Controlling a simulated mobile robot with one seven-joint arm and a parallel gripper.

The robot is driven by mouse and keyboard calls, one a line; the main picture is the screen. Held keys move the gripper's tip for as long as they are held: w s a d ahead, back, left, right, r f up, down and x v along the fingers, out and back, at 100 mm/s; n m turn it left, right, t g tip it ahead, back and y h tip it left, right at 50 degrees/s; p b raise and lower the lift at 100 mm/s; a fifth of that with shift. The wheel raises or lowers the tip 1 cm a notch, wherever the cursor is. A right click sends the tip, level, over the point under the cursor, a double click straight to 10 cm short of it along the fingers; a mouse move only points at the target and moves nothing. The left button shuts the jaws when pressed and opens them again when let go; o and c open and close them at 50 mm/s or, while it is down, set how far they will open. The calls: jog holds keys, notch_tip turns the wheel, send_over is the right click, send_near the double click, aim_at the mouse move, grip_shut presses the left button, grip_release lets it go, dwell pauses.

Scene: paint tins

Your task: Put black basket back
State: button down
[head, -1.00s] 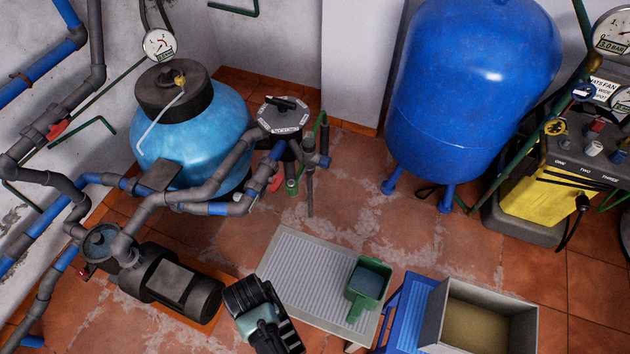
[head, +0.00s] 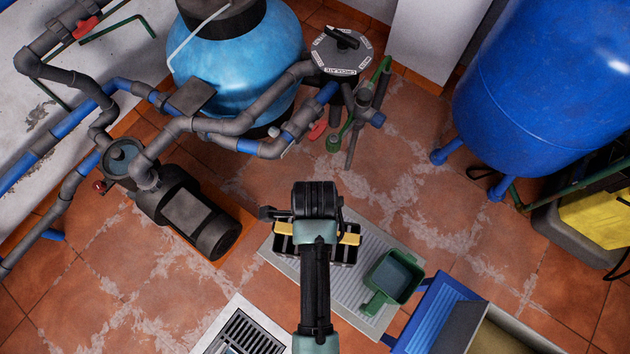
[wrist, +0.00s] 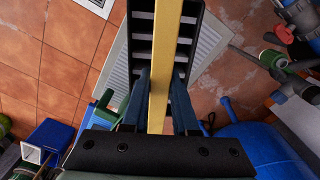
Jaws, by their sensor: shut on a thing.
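The black basket (head: 343,257) is a slotted dark box with a yellow handle (head: 349,239) across it. My gripper (head: 316,240) is over its middle in the head view and hides part of it. In the wrist view the fingers (wrist: 161,80) are on either side of the yellow handle (wrist: 166,40), shut on it, with the black basket (wrist: 190,70) beyond. The basket is over the ribbed light mat (head: 378,241); I cannot tell whether it touches it. The pump's round pot (head: 122,157) at left looks open at the top.
A green scoop (head: 392,278) lies on the mat's right part. A blue stool (head: 437,310) and a grey bin (head: 490,335) stand at lower right. The black pump (head: 195,215) and grey pipes (head: 240,125) crowd the left. A floor grate (head: 250,335) is at the bottom.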

jog(key=m, duration=0.2)
jog(key=m+b, duration=0.1)
jog(key=m, duration=0.1)
jog(key=shift+s+m, duration=0.35)
jog(key=shift+m, duration=0.05)
jog(key=shift+f, duration=0.1)
notch_tip(320, 180, down, 8)
jog(key=shift+f+b, duration=0.1)
jog(key=shift+b, duration=1)
jog(key=shift+s+f, duration=0.1)
jog(key=shift+f, duration=0.6)
jog(key=c, duration=0.7)
grip_release()
